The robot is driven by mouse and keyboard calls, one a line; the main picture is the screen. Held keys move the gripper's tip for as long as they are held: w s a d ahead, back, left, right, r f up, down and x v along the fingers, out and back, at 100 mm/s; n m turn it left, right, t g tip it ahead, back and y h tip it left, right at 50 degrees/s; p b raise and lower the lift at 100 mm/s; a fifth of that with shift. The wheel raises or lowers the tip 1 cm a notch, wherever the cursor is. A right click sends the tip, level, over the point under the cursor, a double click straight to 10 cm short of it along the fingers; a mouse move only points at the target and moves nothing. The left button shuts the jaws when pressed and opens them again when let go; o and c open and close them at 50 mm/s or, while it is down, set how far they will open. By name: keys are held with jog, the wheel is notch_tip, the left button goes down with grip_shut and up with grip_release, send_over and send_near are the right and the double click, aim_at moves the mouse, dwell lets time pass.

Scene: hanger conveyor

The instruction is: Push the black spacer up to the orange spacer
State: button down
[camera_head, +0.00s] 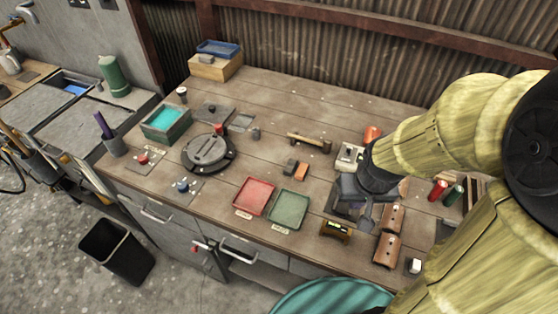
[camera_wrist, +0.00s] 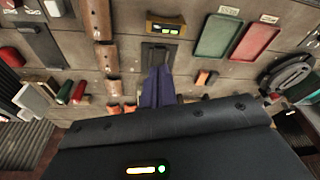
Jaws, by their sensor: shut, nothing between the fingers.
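A small black spacer (camera_head: 289,167) lies on the bench behind the green tray. A small orange spacer (camera_head: 302,172) lies close to its right; I cannot tell whether they touch. In the wrist view the orange spacer (camera_wrist: 202,77) and the black spacer (camera_wrist: 212,78) show right of my fingers, with the orange one nearer. My gripper (camera_wrist: 158,72) is shut and empty, its blue fingers pointing down over a dark plate (camera_wrist: 158,51) on the bench. In the head view it is at the right, apart from both spacers, with its tips hard to make out.
A red tray (camera_head: 254,196) and a green tray (camera_head: 288,206) lie in front of the spacers. A yellow level (camera_head: 335,230) and brown blocks (camera_head: 389,235) are near the front edge. A wooden-handled tool (camera_head: 309,142) lies behind the spacers. Bare bench surrounds the spacers.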

jog(key=n+g+b, duration=0.3)
jog(key=n+b, duration=0.4)
jog(key=n, duration=0.5)
send_over(283, 166)
jog(key=w+a, duration=0.2)
jog(key=a, duration=0.2)
notch_tip(283, 166, down, 9)
jog(key=shift+d, duration=0.2)
notch_tip(283, 166, down, 9)
jog(key=shift+f+p, duration=0.1)
jog(key=shift+p, duration=1)
jog(key=d, duration=0.1)
jog(key=s+d+p, duration=0.1)
jog(key=d, duration=0.1)
jog(key=shift+s+f, duration=0.25)
jog(key=shift+s, duration=0.1)
jog(key=shift+s+d+f, duration=0.1)
jog(key=shift+d, duration=0.15)
